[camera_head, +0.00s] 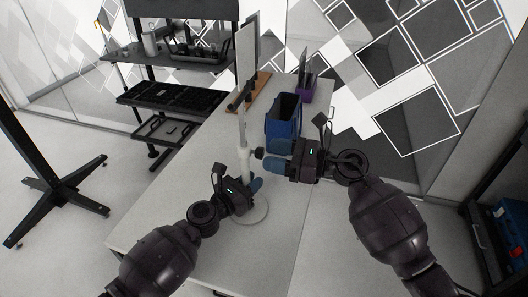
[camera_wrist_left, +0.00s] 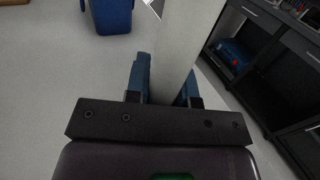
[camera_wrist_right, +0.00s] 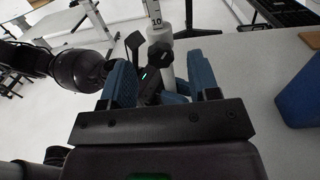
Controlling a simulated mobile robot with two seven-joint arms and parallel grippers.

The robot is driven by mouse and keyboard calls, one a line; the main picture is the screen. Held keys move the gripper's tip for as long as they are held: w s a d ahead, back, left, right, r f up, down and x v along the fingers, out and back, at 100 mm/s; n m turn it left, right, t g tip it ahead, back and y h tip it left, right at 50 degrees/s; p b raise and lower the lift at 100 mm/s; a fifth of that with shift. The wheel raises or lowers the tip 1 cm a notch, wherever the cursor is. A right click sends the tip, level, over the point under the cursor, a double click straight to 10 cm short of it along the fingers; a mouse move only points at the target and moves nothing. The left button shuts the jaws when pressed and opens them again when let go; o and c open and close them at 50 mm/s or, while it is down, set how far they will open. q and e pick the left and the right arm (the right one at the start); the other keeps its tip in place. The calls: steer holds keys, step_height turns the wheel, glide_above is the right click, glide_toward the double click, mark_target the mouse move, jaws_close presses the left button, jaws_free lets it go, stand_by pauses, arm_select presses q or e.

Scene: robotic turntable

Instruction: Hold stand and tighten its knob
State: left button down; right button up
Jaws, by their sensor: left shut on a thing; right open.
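The stand has a white upright pole (camera_head: 245,170) on a round white base (camera_head: 262,215) on the table. A black knob (camera_head: 259,153) sticks out from the pole's side; it also shows in the right wrist view (camera_wrist_right: 160,55). My left gripper (camera_head: 256,185) is shut on the pole below the knob. In the left wrist view the pole (camera_wrist_left: 183,45) passes between its blue fingers. My right gripper (camera_head: 268,163) is open and close to the knob. In the right wrist view the knob appears between its open fingers (camera_wrist_right: 160,80); I cannot tell whether they touch it.
A blue bin (camera_head: 283,125) stands on the table behind my right gripper, with a purple holder (camera_head: 306,92) farther back. A brown wooden board (camera_head: 260,88) lies near the far left edge.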

mark_target(257, 153)
steer(key=shift+x, duration=1.45)
steer(key=c, duration=0.9)
